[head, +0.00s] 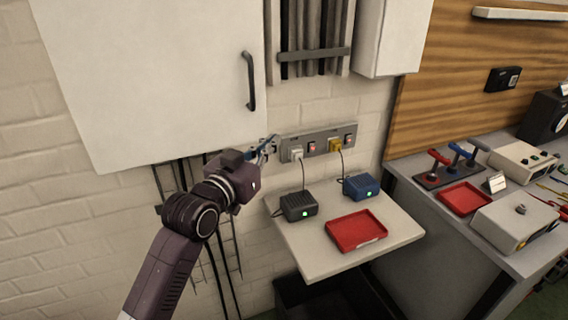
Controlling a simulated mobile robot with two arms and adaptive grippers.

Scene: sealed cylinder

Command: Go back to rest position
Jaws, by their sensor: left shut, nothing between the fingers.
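My left arm comes in from the lower left of the head view. Its gripper (265,149) is shut and empty, raised just left of the grey power strip (318,141) on the brick wall. The fingertips are small in view, and I cannot tell whether they touch the strip's end. A white plug (297,154) and a yellow plug (335,145) sit in the strip, near red switches. My right gripper does not show.
A small shelf (308,262) below carries a black box (298,206), a blue box (361,187) and a red tray (356,231). A white cabinet (165,80) hangs above my left arm. A workbench (420,182) with several devices stands at right.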

